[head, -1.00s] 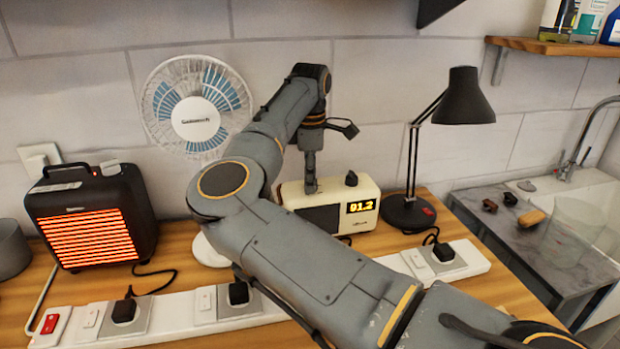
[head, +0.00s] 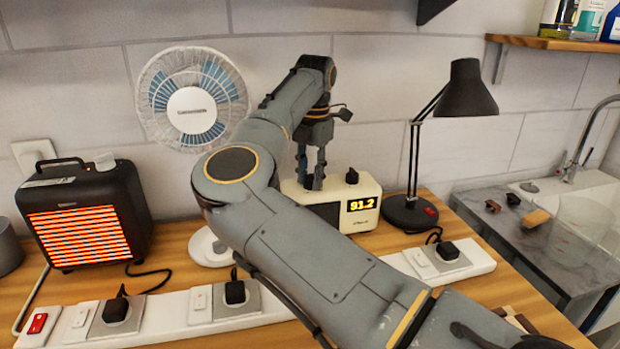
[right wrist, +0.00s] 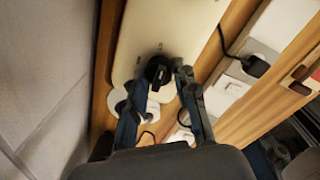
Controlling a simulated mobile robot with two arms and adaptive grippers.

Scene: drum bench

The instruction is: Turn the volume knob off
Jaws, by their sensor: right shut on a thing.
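The cream radio (head: 331,200) stands on the wooden bench with its yellow display reading 91.2. One black knob (head: 351,177) shows on the right of its top. My right gripper (head: 311,186) points down at the left part of the radio's top. In the right wrist view, a black knob (right wrist: 158,70) on the radio's cream top (right wrist: 175,30) sits between the fingertips of my right gripper (right wrist: 160,74), which is shut on it. In the head view this knob is hidden by the fingers. My left gripper is not in view.
A fan (head: 192,108) and a glowing heater (head: 85,215) stand left of the radio, a black lamp (head: 405,213) close on its right. White power strips (head: 270,305) with plugs run along the front. A sink counter (head: 500,232) is at the far right.

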